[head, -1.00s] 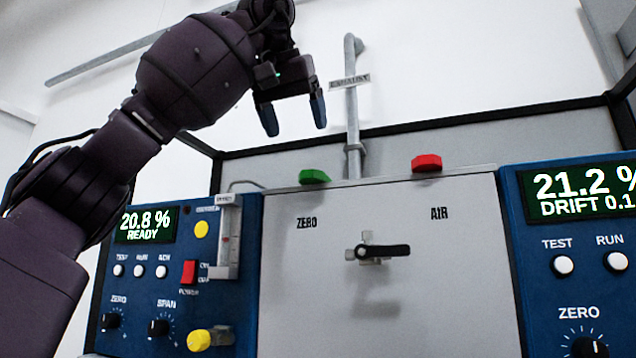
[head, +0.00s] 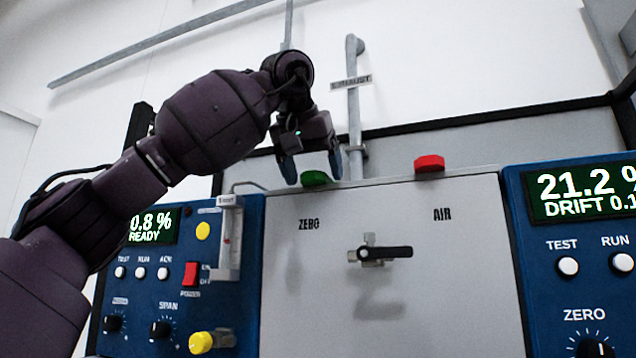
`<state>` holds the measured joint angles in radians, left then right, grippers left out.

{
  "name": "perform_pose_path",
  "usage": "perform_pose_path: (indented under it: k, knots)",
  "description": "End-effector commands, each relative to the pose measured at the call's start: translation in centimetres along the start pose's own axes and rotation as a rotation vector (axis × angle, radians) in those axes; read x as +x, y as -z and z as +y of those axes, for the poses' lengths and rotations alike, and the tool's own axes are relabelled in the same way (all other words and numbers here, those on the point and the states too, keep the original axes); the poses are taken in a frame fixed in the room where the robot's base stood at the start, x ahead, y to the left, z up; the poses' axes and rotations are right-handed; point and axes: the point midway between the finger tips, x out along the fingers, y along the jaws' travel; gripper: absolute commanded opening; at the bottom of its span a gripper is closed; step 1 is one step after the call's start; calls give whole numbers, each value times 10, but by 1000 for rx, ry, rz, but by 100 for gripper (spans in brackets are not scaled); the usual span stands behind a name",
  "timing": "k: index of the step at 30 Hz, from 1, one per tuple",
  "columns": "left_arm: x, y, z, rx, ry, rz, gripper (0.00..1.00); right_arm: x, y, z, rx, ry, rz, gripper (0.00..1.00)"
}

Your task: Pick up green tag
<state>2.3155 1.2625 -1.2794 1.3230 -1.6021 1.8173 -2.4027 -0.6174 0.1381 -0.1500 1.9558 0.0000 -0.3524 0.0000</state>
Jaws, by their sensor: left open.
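The green tag (head: 316,178) lies on the top edge of the grey panel, above the word ZERO. My left gripper (head: 312,180) points down over it with open jaws. One blue fingertip is to the left of the tag and the other to its right, so the tag shows between them. I cannot tell whether the fingers touch it. My right gripper does not show.
A red tag (head: 429,163) sits on the same top edge, above AIR. A black-handled valve (head: 384,253) sticks out of the grey panel (head: 450,300). Blue analyser units flank the panel.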

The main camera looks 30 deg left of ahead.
Motion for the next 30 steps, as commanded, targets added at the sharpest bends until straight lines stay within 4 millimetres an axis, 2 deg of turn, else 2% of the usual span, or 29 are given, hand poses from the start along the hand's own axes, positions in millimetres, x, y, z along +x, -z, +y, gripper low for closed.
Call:
perform_pose_path:
  k: [2,12,13,23,30]
  knots:
    - [0,0,0,0,0,0,79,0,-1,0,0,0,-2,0]
    - [0,0,0,0,0,0,28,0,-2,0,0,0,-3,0]
    - [0,0,0,0,0,0,25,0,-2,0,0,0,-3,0]
    - [-4,3,1,0,-1,1,25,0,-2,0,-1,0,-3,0]
    - [-23,22,2,-1,-2,2,25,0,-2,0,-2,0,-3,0]
